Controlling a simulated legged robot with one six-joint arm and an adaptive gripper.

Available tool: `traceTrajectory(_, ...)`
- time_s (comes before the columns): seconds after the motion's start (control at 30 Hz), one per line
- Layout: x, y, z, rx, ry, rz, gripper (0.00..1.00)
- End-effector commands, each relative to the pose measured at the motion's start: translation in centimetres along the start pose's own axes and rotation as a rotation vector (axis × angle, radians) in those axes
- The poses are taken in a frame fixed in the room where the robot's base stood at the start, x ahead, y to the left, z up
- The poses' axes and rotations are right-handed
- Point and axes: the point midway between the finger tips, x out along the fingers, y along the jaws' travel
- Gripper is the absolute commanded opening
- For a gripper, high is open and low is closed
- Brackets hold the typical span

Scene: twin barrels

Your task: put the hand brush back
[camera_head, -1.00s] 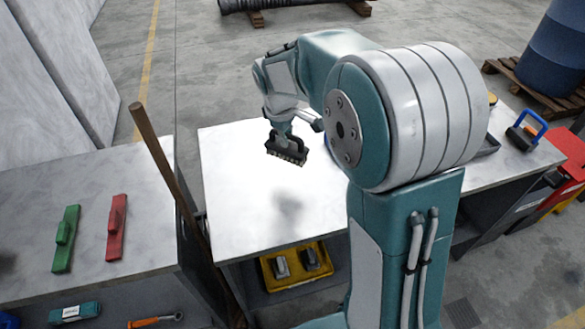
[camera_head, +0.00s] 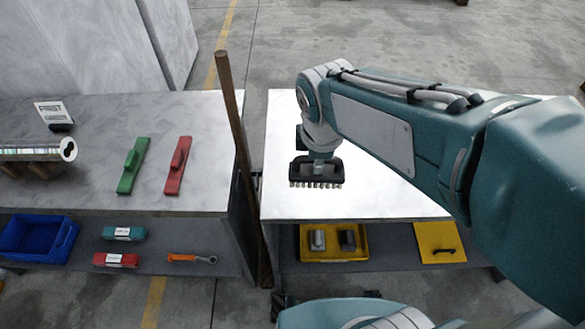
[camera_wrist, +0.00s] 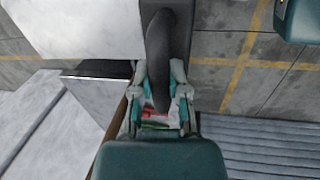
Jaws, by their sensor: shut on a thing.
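The hand brush (camera_head: 316,172) is black, with a row of pale bristle tufts pointing down. My gripper (camera_head: 320,155) is shut on its handle and holds it over the white-topped table (camera_head: 285,125). In the wrist view the dark handle (camera_wrist: 160,45) runs between the fingers of my gripper (camera_wrist: 162,100). The fingers partly hide the brush's upper side, and its bristles do not show in the wrist view.
A green tool (camera_head: 132,165) and a red tool (camera_head: 178,165) lie on the left table. A brown pole (camera_head: 236,120) leans between the tables. Below are a blue bin (camera_head: 38,238), an orange-handled tool (camera_head: 190,258), a yellow tray (camera_head: 333,254) holding two grey items, and a yellow lid-like panel (camera_head: 440,243).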

Motion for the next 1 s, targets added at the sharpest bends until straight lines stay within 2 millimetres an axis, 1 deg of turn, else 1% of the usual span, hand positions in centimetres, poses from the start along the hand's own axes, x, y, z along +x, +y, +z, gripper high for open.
traceTrajectory(0.03, -0.1, -0.6, -0.1, -0.021, 0.005, 0.002, 0.0)
traceTrajectory(0.1, -0.2, -1.0, -0.2, -0.04, 0.008, 0.002, 0.0)
traceTrajectory(0.17, -0.1, -1.0, -0.4, -0.048, 0.009, 0.001, 0.0)
traceTrajectory(0.23, 0.3, -0.5, -0.6, -0.05, 0.009, 0.0, 0.0)
traceTrajectory(0.7, 5.4, 6.3, -3.5, -0.047, 0.008, -0.002, 0.0)
traceTrajectory(0.9, 9.0, 8.1, -4.4, -0.047, 0.008, -0.004, 0.0)
traceTrajectory(1.0, 10.4, 8.8, -4.8, -0.047, 0.008, -0.002, 0.0)
